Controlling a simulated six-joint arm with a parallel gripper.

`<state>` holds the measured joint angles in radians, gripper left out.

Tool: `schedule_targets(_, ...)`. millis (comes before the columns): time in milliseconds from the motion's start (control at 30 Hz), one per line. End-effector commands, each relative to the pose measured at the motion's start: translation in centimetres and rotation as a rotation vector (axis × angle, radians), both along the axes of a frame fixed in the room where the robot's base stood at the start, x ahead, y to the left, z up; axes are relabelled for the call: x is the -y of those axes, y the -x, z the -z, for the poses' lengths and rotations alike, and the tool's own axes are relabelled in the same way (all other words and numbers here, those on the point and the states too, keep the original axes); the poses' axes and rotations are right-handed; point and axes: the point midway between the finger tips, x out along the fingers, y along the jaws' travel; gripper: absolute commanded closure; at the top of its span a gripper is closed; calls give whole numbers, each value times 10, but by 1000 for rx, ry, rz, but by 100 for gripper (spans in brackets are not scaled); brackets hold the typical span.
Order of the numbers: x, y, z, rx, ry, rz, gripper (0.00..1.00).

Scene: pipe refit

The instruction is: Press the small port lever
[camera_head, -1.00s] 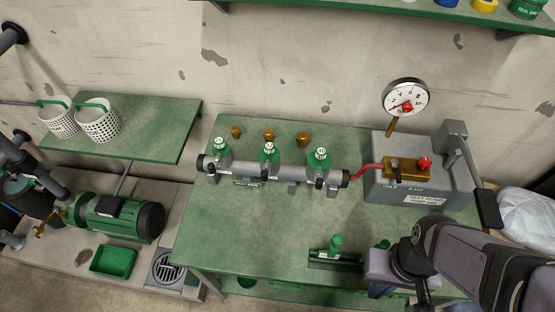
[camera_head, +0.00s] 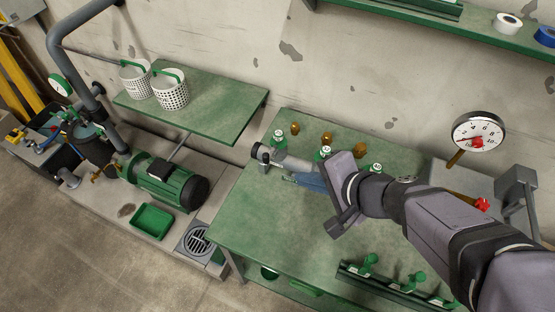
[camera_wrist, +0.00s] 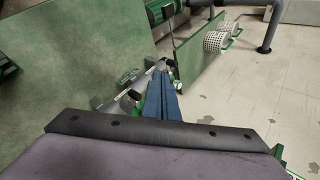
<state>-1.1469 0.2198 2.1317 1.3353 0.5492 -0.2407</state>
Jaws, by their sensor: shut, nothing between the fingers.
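The grey pipe manifold (camera_head: 296,163) lies along the back of the green bench, with green-topped ports on it. The left port (camera_head: 279,138) is in clear view, and a dark lever (camera_head: 265,159) hangs at that end. The middle port (camera_head: 323,153) and right port (camera_head: 376,170) show only in part behind my arm. I cannot tell which lever is the small port's. My gripper (camera_head: 300,181) is shut and empty, its blue fingers just in front of the manifold's left half. In the wrist view the fingertips (camera_wrist: 159,72) are close to dark lever parts; contact cannot be told.
Brass plugs (camera_head: 327,138) stand behind the manifold. The test pump's gauge (camera_head: 478,132) and red knob (camera_head: 482,204) are at the right, partly behind my arm. The bench's front left (camera_head: 265,225) is clear.

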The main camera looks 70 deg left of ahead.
Motion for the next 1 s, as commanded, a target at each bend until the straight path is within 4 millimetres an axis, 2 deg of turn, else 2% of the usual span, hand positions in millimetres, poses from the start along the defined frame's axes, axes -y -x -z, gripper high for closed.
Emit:
schedule_targets(133,-4,-6,-2,32,-23,4,100)
schedule_targets(667,-4,-5,0,49,-26,-16,100)
schedule_targets(867,-14,-2,9,48,-25,-17,100)
schedule_targets(1000,-26,2,22,47,-23,-16,100)
